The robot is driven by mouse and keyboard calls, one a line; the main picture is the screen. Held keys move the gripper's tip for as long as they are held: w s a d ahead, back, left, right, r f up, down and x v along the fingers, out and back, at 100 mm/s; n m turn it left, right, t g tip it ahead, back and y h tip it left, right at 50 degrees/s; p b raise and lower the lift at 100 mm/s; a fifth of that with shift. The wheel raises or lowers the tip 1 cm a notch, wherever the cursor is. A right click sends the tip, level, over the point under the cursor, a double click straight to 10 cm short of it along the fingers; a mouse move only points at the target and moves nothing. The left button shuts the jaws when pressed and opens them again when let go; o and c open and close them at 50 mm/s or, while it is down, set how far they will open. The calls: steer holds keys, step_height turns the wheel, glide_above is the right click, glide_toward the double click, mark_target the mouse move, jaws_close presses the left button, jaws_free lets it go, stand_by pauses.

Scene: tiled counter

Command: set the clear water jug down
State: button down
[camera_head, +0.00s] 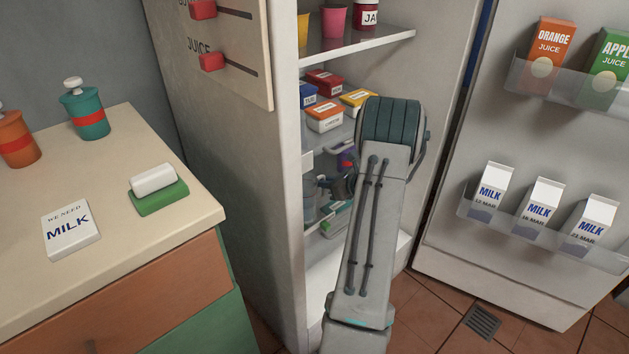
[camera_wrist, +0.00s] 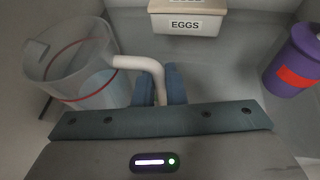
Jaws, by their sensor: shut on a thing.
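The clear water jug (camera_wrist: 85,65) is at the left of the wrist view, with a red line around it and a pale handle. Water seems to stand in its lower part. My gripper (camera_wrist: 160,86) is shut on the jug's handle, a blue finger on each side. In the head view the jug (camera_head: 309,198) shows partly inside the open fridge, left of my arm, which hides much of that area. Its base is hidden in the wrist view, so I cannot tell whether it touches the surface below.
A white box marked EGGS (camera_wrist: 185,20) is ahead of my gripper. A purple container with a red band (camera_wrist: 293,65) stands at the right. Bare surface lies between them. The fridge's left wall (camera_head: 293,120) is close to the jug; a shelf with several small boxes (camera_head: 325,117) is above.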

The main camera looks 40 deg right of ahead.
steer(key=x, duration=0.2)
steer(key=r+b+x, duration=0.1)
steer(key=x, duration=0.1)
steer(key=shift+w+a, duration=0.1)
steer(key=shift+w, duration=0.05)
steer(key=shift+f+b, duration=0.2)
steer(key=shift+b, duration=0.1)
steer(key=c, duration=1.5)
jaws_free()
steer(key=shift+r, duration=0.15)
